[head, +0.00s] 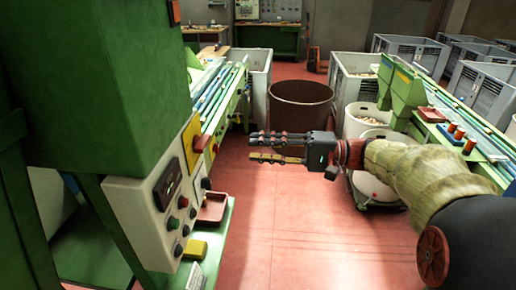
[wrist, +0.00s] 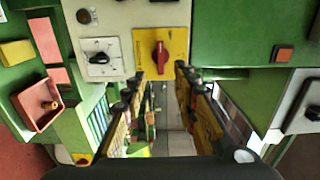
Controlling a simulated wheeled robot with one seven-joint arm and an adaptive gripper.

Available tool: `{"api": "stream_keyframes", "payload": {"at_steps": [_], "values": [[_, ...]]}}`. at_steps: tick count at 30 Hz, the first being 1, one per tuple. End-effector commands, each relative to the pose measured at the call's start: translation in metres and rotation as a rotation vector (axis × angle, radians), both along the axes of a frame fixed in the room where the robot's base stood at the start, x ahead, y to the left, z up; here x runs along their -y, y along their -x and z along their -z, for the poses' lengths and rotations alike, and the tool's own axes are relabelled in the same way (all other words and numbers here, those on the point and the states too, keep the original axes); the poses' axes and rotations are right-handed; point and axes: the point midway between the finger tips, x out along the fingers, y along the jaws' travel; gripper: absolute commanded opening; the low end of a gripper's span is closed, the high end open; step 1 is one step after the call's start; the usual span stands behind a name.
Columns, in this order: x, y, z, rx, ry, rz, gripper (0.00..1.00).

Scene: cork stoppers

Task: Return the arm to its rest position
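My arm reaches in from the right side of the head view, its sleeve-covered forearm stretched to the left. My gripper (head: 252,147) points left toward the green machine's control panel, with a visible gap before it. In the wrist view, my gripper (wrist: 159,72) has its two fingers apart with nothing between them. Beyond the fingertips is a red rotary switch (wrist: 161,58) on a yellow plate. The red switch also shows in the head view (head: 201,142), on the upper part of the panel.
The green machine (head: 95,75) and its control panel (head: 150,205) fill the left. A brown bin (head: 301,103) stands behind my gripper. A second green machine (head: 402,85) and grey crates (head: 487,86) are at the right. Red floor (head: 285,235) is open below my arm.

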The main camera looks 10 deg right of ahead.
Motion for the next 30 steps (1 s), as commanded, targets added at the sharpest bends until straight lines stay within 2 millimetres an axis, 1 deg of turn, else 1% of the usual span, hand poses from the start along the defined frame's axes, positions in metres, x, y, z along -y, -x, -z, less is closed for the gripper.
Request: {"api": "stream_keyframes", "payload": {"at_steps": [3,5,8,9,10,11,12,14,15,17,18,21,23,24,27,30], "values": [[0.000,-0.001,0.000,-0.013,-0.004,0.002,0.29],[0.002,-0.006,0.006,-0.053,0.004,0.022,0.29],[0.004,-0.005,0.045,-0.175,0.082,0.046,0.29],[0.005,0.000,0.067,-0.237,0.127,0.054,0.29],[0.006,0.006,0.084,-0.285,0.171,0.061,0.29],[0.008,0.014,0.101,-0.334,0.225,0.069,0.29],[0.010,0.028,0.122,-0.392,0.307,0.079,0.29],[0.012,0.052,0.149,-0.456,0.437,0.089,0.29],[0.014,0.069,0.164,-0.487,0.526,0.094,0.29],[0.020,0.094,0.182,-0.513,0.665,0.103,0.29],[0.025,0.110,0.192,-0.519,0.759,0.110,0.29],[0.040,0.147,0.207,-0.487,0.994,0.126,0.29],[0.051,0.166,0.210,-0.440,1.126,0.136,0.29],[0.057,0.177,0.209,-0.398,1.209,0.142,0.29],[0.070,0.199,0.201,-0.257,1.399,0.152,0.29],[0.073,0.215,0.188,-0.112,1.525,0.145,0.29]]}}
